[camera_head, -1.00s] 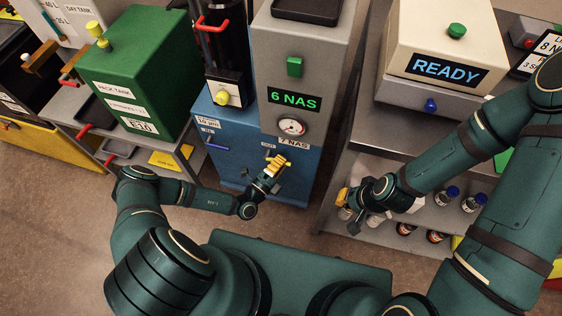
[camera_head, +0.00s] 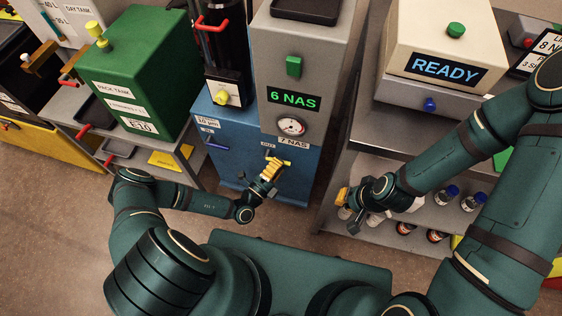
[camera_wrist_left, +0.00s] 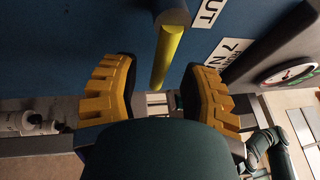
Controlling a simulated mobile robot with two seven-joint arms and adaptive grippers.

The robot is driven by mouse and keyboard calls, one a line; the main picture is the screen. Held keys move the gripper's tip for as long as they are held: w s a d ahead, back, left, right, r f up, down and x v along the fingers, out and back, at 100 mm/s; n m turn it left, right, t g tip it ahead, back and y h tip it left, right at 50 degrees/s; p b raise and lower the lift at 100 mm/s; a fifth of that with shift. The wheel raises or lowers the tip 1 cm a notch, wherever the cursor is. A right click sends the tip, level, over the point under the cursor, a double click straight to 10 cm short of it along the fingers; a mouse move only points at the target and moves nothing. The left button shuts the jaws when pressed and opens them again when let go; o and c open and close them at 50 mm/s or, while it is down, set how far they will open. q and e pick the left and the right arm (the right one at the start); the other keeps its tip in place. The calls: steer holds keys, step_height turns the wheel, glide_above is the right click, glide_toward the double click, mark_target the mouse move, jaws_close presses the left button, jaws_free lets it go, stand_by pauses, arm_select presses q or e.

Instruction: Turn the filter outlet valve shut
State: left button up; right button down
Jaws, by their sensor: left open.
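The filter outlet valve's lever (camera_wrist_left: 170,52) is a bar with a yellow face and a dark end, in front of the blue cabinet beside the OUT label (camera_wrist_left: 207,14). In the head view it is small and largely merged with my left gripper (camera_head: 270,170), just below that label. My left gripper (camera_wrist_left: 158,88) is open, with yellow ribbed fingers and dark pads. The lever's near end appears between the fingers, with gaps on both sides. Whether it touches a pad is unclear. My right gripper (camera_head: 343,198) is away to the right, in front of the shelf; its jaws are too small to judge.
A grey unit reading 6 NAS (camera_head: 294,101) stands above. Bottles (camera_head: 472,201) stand on the right-hand shelf. Floor is clear at left.

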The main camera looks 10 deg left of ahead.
arm_select(q)
steer(key=v, duration=0.6)
stand_by(0.4)
steer(key=s+d+r+m+g+h, duration=0.45)
steer(key=d+m+g+h, duration=0.35)
steer(key=m+g, duration=0.3)
steer(key=s+d+m+g+y, duration=0.1)
steer(key=s+m+g+y, duration=0.1)
steer(key=s+m+g, duration=0.5)
steer(key=s+m+g+y, duration=0.2)
steer(key=m+g, duration=0.1)
steer(key=m, duration=0.8)
steer(key=w+a+r+m+t+y, duration=0.4)
steer(key=w+r+m+y, duration=0.3)
steer(key=m, duration=1)
steer(key=shift+a+r+m+y, duration=0.2)
steer(key=shift+m+y, duration=0.1)
steer(key=shift+y, duration=0.6)
